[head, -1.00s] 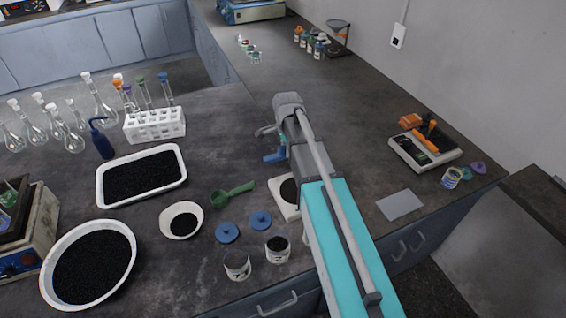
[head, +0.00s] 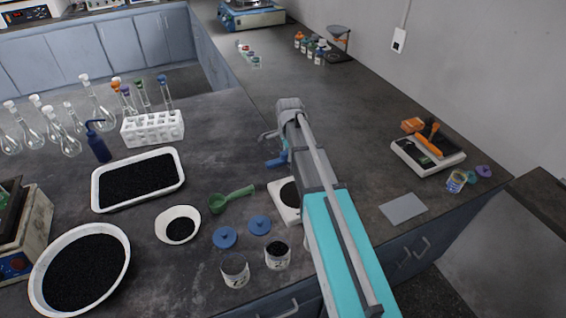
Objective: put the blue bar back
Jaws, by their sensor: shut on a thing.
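A short blue piece (head: 276,161), which looks like the blue bar, shows at my gripper (head: 277,150), above the worktop near the middle of the head view. My gripper is shut on it; my arm hides much of the fingers and the grip. A cream machine with a dark top and blue front panel (head: 30,237), which looks like the sieve shaker, is cut off by the left edge. My gripper is well to the right of it. Where the bar belongs is not clear in this view.
A white tray (head: 178,181), a large white bowl (head: 122,262) and a small bowl (head: 165,220) hold black grains. A green scoop (head: 231,198), blue lids (head: 225,237) and open jars (head: 235,268) stand left of my arm. A white tube rack (head: 151,130) and flasks (head: 70,144) stand behind.

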